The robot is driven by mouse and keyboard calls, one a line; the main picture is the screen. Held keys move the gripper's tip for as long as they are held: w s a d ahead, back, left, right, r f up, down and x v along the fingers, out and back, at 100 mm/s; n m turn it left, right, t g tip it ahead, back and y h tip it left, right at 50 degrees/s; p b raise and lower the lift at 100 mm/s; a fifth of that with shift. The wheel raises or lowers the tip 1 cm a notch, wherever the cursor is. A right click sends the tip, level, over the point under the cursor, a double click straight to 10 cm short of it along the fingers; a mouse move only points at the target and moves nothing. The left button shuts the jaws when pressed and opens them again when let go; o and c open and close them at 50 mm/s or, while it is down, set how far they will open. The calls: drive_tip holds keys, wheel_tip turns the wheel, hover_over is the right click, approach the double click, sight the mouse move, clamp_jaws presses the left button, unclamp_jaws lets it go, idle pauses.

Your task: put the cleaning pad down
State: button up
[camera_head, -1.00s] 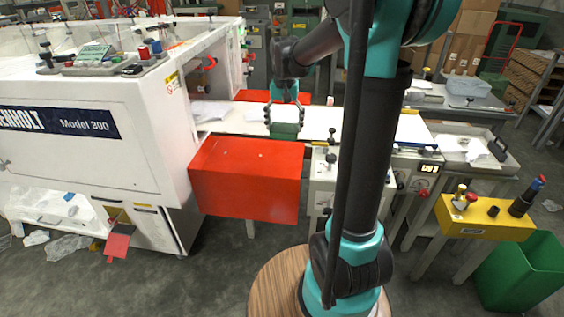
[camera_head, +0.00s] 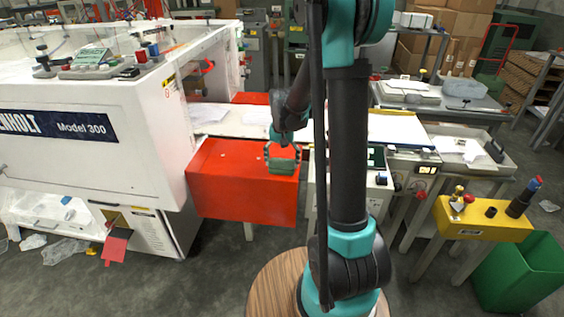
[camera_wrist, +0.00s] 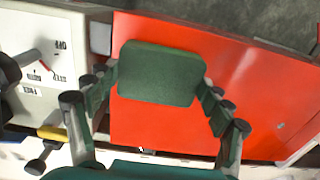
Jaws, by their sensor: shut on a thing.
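The cleaning pad (camera_head: 282,166) is a small dark green block with rounded corners. It also shows in the wrist view (camera_wrist: 160,74), between my fingers. My gripper (camera_head: 283,154) is shut on the pad and holds it over the right part of the red box's top (camera_head: 225,160). In the wrist view the red surface (camera_wrist: 240,90) fills the area behind the pad. I cannot tell whether the pad touches the red top or hangs just above it.
The white machine (camera_head: 80,150) stands at the left. A white conveyor table (camera_head: 235,122) with papers runs behind the red box. A grey control unit adjoins the box at the right. A yellow control box (camera_head: 485,222) and green bin (camera_head: 520,275) stand at the far right. The red top's left part is clear.

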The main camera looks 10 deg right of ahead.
sight(282, 163)
drive_tip(key=o, duration=1.5)
drive_tip(key=shift+f, duration=0.1)
drive_tip(key=shift+o, duration=0.2)
wheel_tip(282, 163, up, 11)
drive_tip(key=s+d+f+n+t, duration=0.1)
drive_tip(key=s+f, duration=0.3)
drive_tip(key=s, duration=0.7)
drive_tip(key=s+d+f+n+t, duration=0.2)
drive_tip(key=s+f, duration=0.3)
drive_tip(key=s, duration=0.6)
drive_tip(key=shift+d+n+t, duration=0.3)
drive_tip(key=shift+d+t, duration=0.25)
drive_tip(key=shift+t, duration=0.05)
drive_tip(key=shift+w, duration=0.1)
